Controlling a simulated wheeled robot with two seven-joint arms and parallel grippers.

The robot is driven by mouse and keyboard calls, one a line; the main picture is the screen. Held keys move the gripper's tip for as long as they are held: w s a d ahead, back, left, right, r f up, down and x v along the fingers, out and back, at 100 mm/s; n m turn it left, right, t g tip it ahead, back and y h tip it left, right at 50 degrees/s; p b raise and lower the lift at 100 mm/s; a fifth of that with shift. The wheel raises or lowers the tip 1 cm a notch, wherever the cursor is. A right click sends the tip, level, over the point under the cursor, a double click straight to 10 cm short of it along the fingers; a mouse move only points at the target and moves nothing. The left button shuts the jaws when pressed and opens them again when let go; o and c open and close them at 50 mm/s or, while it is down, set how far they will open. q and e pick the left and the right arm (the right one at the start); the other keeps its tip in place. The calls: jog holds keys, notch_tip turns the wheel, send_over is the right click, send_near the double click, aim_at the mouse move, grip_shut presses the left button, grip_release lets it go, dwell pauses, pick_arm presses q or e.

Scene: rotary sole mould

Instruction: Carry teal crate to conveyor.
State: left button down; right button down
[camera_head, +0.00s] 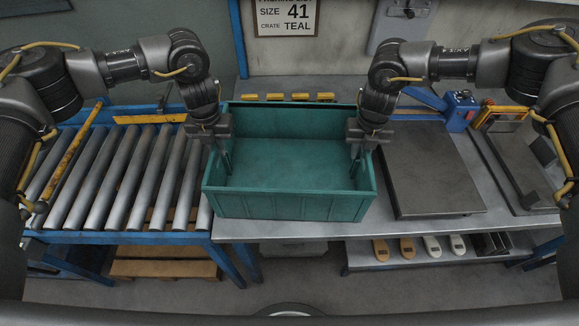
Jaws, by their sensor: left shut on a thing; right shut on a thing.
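The teal crate (290,205) stands upright at the left end of the grey table, and its visible floor looks empty. Its left edge is close to the roller conveyor (125,175), which stands at the left on a blue frame. My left gripper (222,158) is shut on the crate's left wall. My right gripper (356,152) is shut on the crate's right wall. The fingertips reach down inside the crate. I cannot tell whether the crate rests on the table or is slightly lifted.
A dark flat plate (425,170) lies on the table right of the crate, with a blue device (460,108) behind it. A yellow bar (75,150) crosses the conveyor's left part. A sign (287,16) reads size 41, crate teal. Shoe soles (407,248) lie on a lower shelf.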

pick_arm(q)
jog(key=shift+a+r, duration=0.15)
jog(key=shift+a, duration=0.2)
pick_arm(e)
jog(key=shift+d, duration=0.4)
